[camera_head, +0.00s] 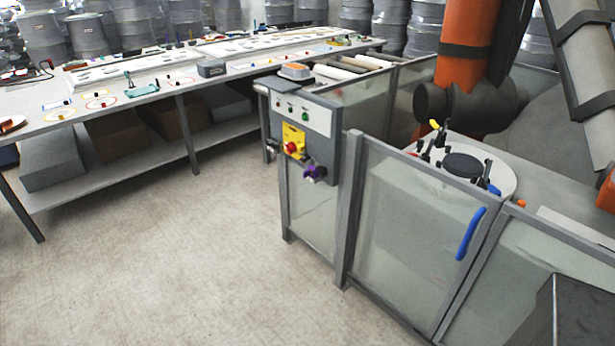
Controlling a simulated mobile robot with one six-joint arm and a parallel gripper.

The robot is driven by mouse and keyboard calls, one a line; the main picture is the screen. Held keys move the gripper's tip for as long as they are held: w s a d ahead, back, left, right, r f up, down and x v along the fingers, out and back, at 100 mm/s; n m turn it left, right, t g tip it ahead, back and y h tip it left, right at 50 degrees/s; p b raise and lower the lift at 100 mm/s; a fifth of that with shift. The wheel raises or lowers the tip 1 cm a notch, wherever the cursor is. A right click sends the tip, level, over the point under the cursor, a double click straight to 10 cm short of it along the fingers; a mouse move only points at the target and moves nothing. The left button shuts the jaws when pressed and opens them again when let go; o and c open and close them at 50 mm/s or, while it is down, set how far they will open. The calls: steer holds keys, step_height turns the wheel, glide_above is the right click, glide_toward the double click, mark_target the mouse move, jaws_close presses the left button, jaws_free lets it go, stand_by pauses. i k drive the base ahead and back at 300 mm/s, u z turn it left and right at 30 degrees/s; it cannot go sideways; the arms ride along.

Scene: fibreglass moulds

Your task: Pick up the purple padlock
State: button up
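The purple padlock (316,172) shows on the lower right of the front face of a grey control box (303,121), close below and right of a red knob on a yellow plate (293,140). It is small in the picture, and I cannot tell whether it hangs locked there or is only hooked on. My gripper is not in view.
A fence of clear panels (407,220) with a blue handle (470,234) encloses an orange machine arm (464,40) at the right. A long workbench (150,95) with small tools stands at the back left. The concrete floor (190,265) in front is clear.

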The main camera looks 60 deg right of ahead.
mark_target(314, 172)
steer(key=z, duration=0.1)
steer(key=i, duration=0.95)
steer(key=u, duration=0.05)
